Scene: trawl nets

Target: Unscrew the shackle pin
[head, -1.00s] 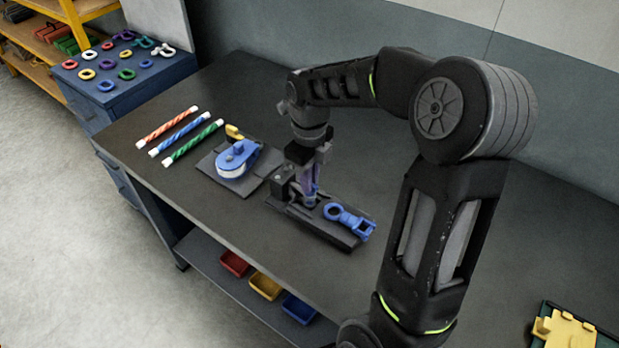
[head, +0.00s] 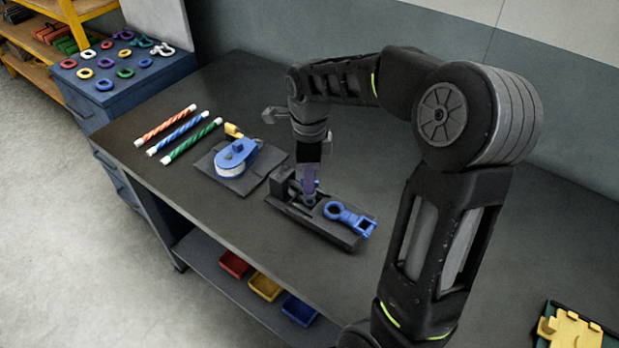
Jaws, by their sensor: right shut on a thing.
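My right gripper (head: 311,172) points straight down over a dark fixture block (head: 328,236) on the bench. It is shut on a purple shackle pin (head: 311,186), which stands upright at the fixture's left part. The pin's lower end is at or in a small blue-grey piece in the fixture; whether it is still threaded there I cannot tell. A blue swivel fitting (head: 349,218) with a ring end and a fork end lies on the right part of the fixture. My left gripper is out of view.
A blue pulley block (head: 237,156) sits on a dark plate to the left. Orange, blue and green striped rods (head: 191,143) lie beyond it. A yellow part (head: 570,329) is at lower right. The bench behind the fixture is clear.

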